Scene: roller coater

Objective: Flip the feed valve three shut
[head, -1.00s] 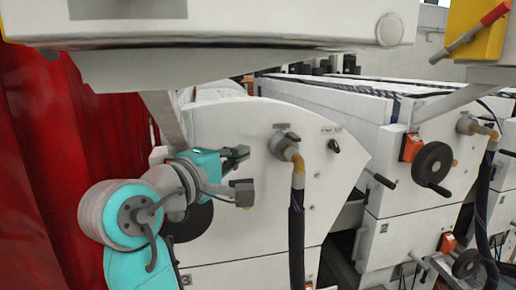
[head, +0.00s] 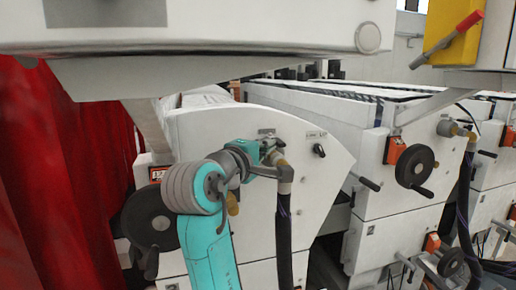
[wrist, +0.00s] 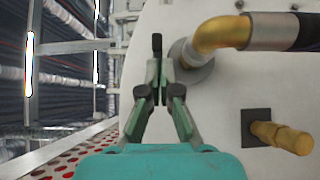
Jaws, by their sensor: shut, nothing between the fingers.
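My gripper (wrist: 158,82) is shut and empty in the wrist view, its tips close to the white panel beside a brass pipe elbow (wrist: 218,36). A small dark piece (wrist: 157,43) shows just beyond the tips; whether it is a valve handle or a plate is unclear. In the head view my gripper (head: 276,152) is at the elbow's upper end and partly covers it. A brass stub (wrist: 275,133) on a black square plate sits lower right in the wrist view. Which fitting is feed valve three cannot be read.
A black hose (head: 284,220) hangs below the elbow. A black knob (head: 319,150) sits to its right on the panel. A black handwheel (head: 148,217) is at the left, and another handwheel (head: 415,167) is on the neighbouring unit. Red curtains (head: 60,180) hang at the left.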

